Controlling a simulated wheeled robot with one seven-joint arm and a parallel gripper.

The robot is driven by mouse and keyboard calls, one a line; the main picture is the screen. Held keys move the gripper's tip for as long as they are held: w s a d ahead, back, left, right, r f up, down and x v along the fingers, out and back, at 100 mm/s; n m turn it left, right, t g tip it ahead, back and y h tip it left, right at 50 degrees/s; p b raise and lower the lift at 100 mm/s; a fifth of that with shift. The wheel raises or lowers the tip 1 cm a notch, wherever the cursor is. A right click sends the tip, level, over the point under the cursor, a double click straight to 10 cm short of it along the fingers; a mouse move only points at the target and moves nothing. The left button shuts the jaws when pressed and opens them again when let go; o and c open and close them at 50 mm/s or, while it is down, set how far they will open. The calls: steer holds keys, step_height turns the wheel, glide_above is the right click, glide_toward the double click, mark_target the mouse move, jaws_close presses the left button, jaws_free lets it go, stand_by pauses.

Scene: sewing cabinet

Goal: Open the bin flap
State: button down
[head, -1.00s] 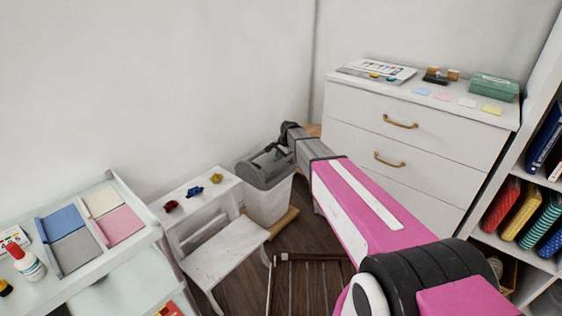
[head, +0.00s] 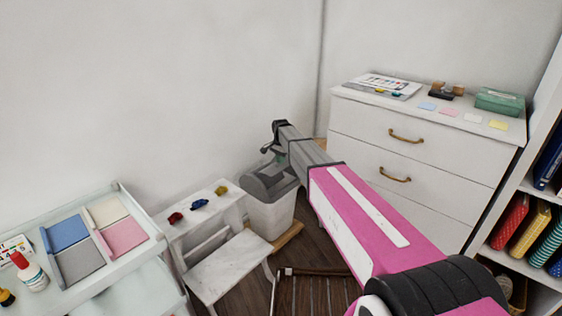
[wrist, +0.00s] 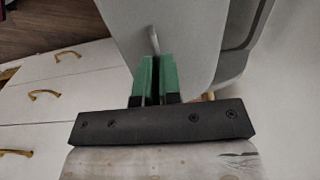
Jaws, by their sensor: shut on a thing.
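The bin (head: 272,218) is pale grey with a darker grey lid (head: 268,184), standing in the corner between the small white stand and the drawer chest. My gripper (head: 270,152) is just above the lid at its far side, partly hidden by my own arm. In the wrist view my gripper's green fingers (wrist: 157,64) are shut on a thin grey handle (wrist: 154,38) beside a flat grey panel (wrist: 182,40), which looks like the bin flap. How far the flap is tilted is hard to tell.
A white drawer chest (head: 360,150) with brass handles stands to the right of the bin. A white stand with step (head: 225,265) is at its left, and a dark slatted rack (head: 310,292) is in front. Walls close in behind. Little floor is free.

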steer(key=c, duration=1.3)
jaws_free()
steer(key=shift+r, duration=0.1)
step_height(320, 180, up, 11)
steer(key=shift+f, duration=0.2)
steer(key=s+d+f+n, duration=0.2)
steer(key=s+d+f, duration=0.2)
steer(key=s+d, duration=0.5)
steer(key=s+d+f+n, duration=0.3)
steer(key=s+d, duration=0.5)
steer(key=s, duration=0.7)
steer(key=s+d+f+n, duration=0.2)
steer(key=s+d+f, duration=0.3)
steer(key=s+d, duration=0.4)
steer(key=s, duration=0.3)
steer(key=shift+d+f+n, duration=0.3)
steer(key=shift+d+f, duration=0.05)
